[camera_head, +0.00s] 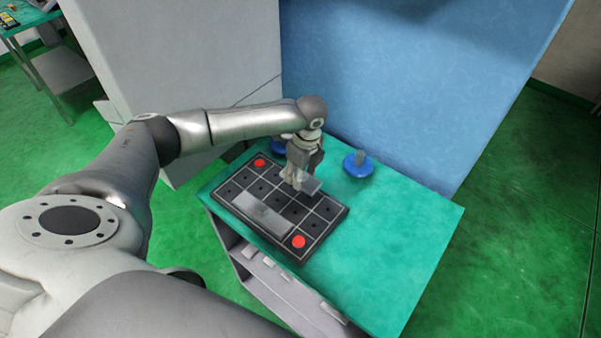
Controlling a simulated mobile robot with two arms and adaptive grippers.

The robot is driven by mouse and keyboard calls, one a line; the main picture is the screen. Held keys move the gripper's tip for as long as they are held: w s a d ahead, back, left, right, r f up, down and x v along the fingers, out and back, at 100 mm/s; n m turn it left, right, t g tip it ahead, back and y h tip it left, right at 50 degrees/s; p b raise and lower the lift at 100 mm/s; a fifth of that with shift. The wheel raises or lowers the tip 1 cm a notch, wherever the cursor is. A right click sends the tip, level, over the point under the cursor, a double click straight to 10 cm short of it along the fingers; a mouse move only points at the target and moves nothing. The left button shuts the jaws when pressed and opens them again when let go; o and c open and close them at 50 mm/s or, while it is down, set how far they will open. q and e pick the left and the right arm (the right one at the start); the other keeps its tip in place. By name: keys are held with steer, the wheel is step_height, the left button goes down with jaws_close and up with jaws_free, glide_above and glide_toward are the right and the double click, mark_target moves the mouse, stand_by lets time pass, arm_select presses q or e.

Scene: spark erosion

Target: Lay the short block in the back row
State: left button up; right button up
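My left gripper (296,183) points down over the back part of a black grid board (333,212). Its fingers appear shut on a short grey block (312,185), which sticks out to their right at the board's surface. The fingers hide part of the block, and I cannot tell whether it rests fully on the board. A longer grey block (263,213) lies flat in the front row of the board. The board has dark-holed square cells and a red disc at the left back corner (260,162) and the right front corner (298,242). My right gripper is not in view.
The board lies on a green table top (400,233). A blue round base with a grey knob (357,165) stands behind the board. Another blue one (278,147) is partly hidden by my gripper. The table's right side is clear. A blue wall (415,75) stands behind.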

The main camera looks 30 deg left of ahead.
mark_target(300, 192)
arm_select(q)
steer(key=shift+f+b, duration=1.55)
steer(key=shift+b, duration=0.1)
steer(key=shift+f, duration=0.8)
steer(key=o, duration=0.9)
steer(key=shift+c, duration=0.2)
steer(key=o, duration=0.4)
steer(key=shift+o, duration=0.2)
step_height(300, 192, up, 11)
steer(key=p, duration=1.2)
steer(key=shift+r, duration=0.1)
